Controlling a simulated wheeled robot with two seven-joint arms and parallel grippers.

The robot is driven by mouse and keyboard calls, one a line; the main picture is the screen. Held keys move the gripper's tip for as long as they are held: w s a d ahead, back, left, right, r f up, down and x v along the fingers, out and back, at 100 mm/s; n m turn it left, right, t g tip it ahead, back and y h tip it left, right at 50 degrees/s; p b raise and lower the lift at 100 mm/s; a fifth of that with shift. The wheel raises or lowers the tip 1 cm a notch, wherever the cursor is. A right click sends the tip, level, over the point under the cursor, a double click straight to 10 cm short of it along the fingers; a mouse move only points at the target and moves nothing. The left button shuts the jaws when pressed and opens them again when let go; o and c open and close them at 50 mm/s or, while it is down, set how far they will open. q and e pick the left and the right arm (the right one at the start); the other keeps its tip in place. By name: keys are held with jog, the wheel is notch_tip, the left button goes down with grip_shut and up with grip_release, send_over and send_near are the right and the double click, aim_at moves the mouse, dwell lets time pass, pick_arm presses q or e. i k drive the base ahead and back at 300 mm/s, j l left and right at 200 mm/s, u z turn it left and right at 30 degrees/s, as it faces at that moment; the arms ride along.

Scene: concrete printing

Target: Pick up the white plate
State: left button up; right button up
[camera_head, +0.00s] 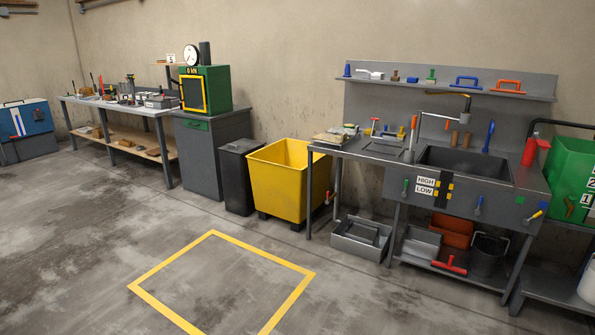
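I cannot tell which thing is the white plate. Two small white plates are on the front of the steel sink unit (462,190): one marked HIGH (425,181) and, just below it, one marked LOW (423,190). Yellow and black pieces sit just to their right. A small white card (171,57) with dark marks stands left of the green machine at the back. Neither of my grippers is in view.
A yellow bin (290,180) and a dark grey bin (238,178) stand left of the sink unit. A grey tray (361,238) lies on the floor by its left legs. A yellow square outline (295,268) marks clear floor in front.

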aim_at(336, 129)
jog(key=i+u, duration=0.35)
jog(key=i, duration=2.05)
